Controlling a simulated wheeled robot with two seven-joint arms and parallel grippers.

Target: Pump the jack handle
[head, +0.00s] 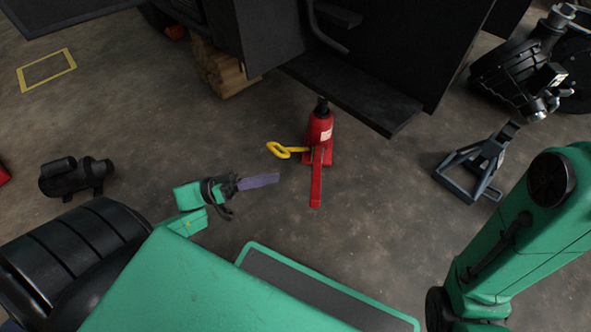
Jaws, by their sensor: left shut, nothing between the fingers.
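A red bottle jack (319,130) stands upright on the floor at the edge of the dark forklift body, its black top close under the step. A long flat red bar, seemingly the jack handle (316,186), reaches from its base toward me. A yellow loop (283,149) sticks out from the jack's left side. My left gripper (276,180) is shut and empty, its purple-grey fingers pointing right, left of the red handle with a gap between them. My right arm shows at the right edge, but its gripper does not show.
The forklift body (375,45) overhangs at the top, with wooden blocks (222,72) under it. A dark axle stand (474,162) and black machine parts (518,75) are at the right. A black motor-like part (75,176) lies at the left. Floor around the handle is clear.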

